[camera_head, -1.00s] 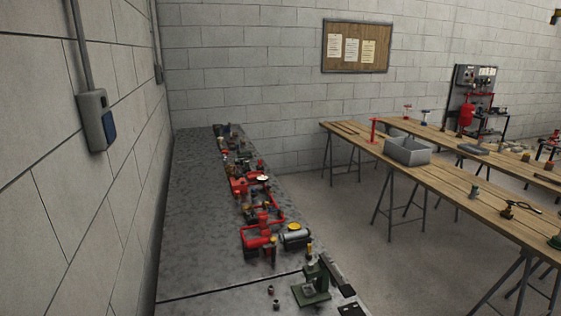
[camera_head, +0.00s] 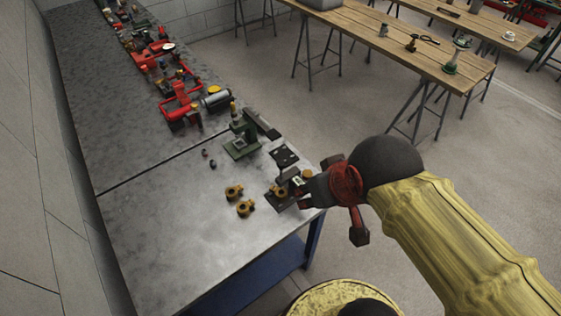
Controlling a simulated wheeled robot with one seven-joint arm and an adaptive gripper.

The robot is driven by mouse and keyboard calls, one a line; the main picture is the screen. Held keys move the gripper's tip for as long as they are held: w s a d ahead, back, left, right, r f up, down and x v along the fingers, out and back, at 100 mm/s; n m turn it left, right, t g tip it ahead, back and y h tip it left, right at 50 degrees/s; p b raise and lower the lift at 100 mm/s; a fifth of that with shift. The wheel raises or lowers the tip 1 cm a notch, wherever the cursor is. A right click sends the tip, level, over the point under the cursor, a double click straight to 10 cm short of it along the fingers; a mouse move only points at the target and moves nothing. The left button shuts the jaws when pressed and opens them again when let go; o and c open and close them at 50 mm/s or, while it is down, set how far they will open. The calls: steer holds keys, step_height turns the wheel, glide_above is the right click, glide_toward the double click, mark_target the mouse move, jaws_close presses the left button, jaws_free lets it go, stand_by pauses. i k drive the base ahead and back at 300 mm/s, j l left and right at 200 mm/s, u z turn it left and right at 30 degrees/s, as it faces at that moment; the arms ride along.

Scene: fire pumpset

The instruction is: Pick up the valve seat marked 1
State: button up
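Two brass-coloured ring-like parts, the first (camera_head: 234,191) and a nearer one (camera_head: 245,208), lie on the near part of the grey metal bench (camera_head: 185,235). A third brass-coloured piece (camera_head: 281,192) is on a dark plate (camera_head: 277,201) close to my gripper. No number can be read on any of them, so I cannot tell which is the valve seat marked 1. My gripper (camera_head: 303,190) reaches in from the right over the bench's right edge, beside the dark plate. Its fingers are small and dark here, and I cannot tell their opening or whether they touch anything.
A green fixture (camera_head: 241,140) stands behind the brass parts, with a dark plate (camera_head: 284,156) to its right. Red pump assemblies (camera_head: 179,98) fill the far bench. The bench's near left area is clear.

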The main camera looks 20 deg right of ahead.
mark_target(282, 194)
steer(key=k+z, duration=0.2)
steer(key=z, duration=0.15)
steer(key=k+z, duration=0.35)
steer(key=k+l+z, duration=0.1)
steer(key=z, duration=0.25)
